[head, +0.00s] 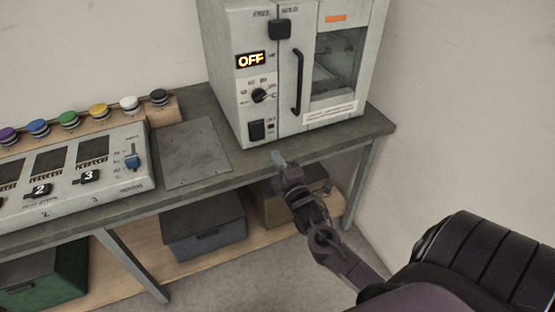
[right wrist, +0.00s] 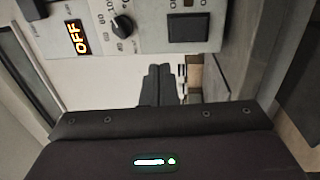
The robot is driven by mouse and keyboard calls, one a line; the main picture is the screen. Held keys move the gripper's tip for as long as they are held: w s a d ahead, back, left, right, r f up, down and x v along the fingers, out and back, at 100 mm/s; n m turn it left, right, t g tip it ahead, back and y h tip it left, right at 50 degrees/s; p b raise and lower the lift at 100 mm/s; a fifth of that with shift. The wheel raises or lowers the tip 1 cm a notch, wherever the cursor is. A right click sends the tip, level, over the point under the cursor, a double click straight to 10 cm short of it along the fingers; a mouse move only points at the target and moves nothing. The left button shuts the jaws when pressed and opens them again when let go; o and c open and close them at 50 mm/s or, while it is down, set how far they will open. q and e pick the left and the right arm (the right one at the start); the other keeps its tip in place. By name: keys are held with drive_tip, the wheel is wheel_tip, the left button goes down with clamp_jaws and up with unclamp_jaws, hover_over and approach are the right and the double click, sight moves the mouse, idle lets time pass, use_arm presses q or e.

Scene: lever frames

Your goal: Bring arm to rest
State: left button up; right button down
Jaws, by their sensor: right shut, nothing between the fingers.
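My right gripper (head: 280,160) is in front of the bench, near its front edge and just below the grey oven-like machine (head: 225,85). It is shut and holds nothing. In the right wrist view the shut fingers (right wrist: 158,85) point toward the machine's front panel (right wrist: 145,25), apart from it as far as I can tell. The machine's display (head: 251,60) reads OFF; the display also shows in the right wrist view (right wrist: 77,38). My left gripper is in neither view.
The bench (head: 375,125) carries a grey control box (head: 120,180) with numbered switches, a row of coloured knobs (head: 69,119) and a bare metal plate (head: 190,153). Storage boxes (head: 203,228) stand on the shelf below. Floor in front of the shelf is free. A wall (head: 460,100) stands at right.

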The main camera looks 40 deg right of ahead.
drive_tip(key=s+a+f+m+g+y, duration=0.1)
drive_tip(key=s+a+f+m+g, duration=0.2)
drive_tip(key=f, duration=0.9)
drive_tip(key=s+a+f+m+g+y, duration=0.1)
drive_tip(key=s+f+m+g, duration=0.15)
drive_tip(key=s+f, duration=0.6)
drive_tip(key=s+a+f+m+g+y, duration=0.15)
drive_tip(key=f+g, duration=0.25)
drive_tip(key=f, duration=1.1)
drive_tip(key=s+a+f+m+g, duration=0.2)
drive_tip(key=s+f, duration=0.3)
drive_tip(key=s, duration=0.4)
drive_tip(key=s+a+f+m+g, duration=0.2)
drive_tip(key=s+f, duration=0.4)
drive_tip(key=s, duration=0.4)
drive_tip(key=s+a+f+m+g, duration=0.2)
drive_tip(key=s+a+f+g, duration=0.2)
drive_tip(key=s, duration=0.6)
drive_tip(key=shift+s+f+y, duration=0.25)
drive_tip(key=shift+f+y, duration=0.2)
drive_tip(key=shift+f, duration=0.25)
drive_tip(key=shift+g, duration=0.25)
